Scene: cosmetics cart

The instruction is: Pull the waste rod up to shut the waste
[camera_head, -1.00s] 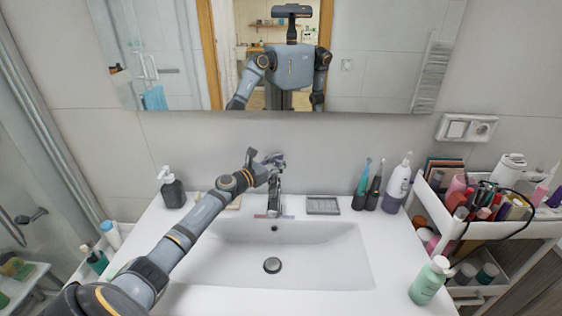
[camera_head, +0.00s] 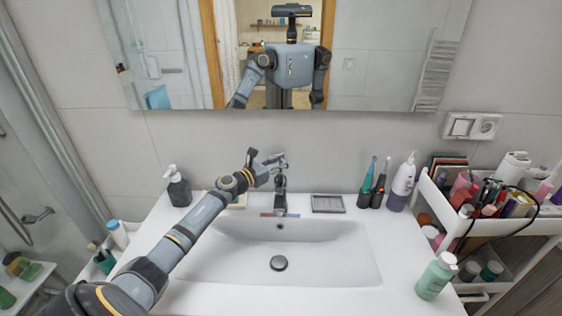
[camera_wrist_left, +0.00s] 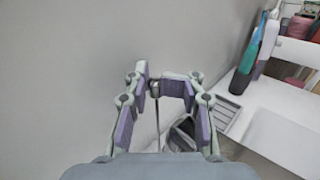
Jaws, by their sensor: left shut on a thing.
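My left gripper (camera_head: 276,161) is behind and above the grey tap (camera_head: 280,196) at the back of the white basin (camera_head: 340,255). In the left wrist view, my left gripper (camera_wrist_left: 165,86) has its purple-padded fingers closed in at the top of the thin waste rod (camera_wrist_left: 156,122). The rod runs down from between the fingers beside the tap (camera_wrist_left: 181,134); its top is hidden by the pads. The round waste plug (camera_head: 279,263) sits in the basin floor; I cannot tell its exact height. My right gripper is not in view.
A dark soap dispenser (camera_head: 178,190) stands left of the tap. A grey soap dish (camera_head: 328,204), toothbrushes (camera_head: 378,185) and a purple-white bottle (camera_head: 401,184) stand to the right. A green bottle (camera_head: 436,277) is by the cart (camera_head: 440,205). The wall is close behind my gripper.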

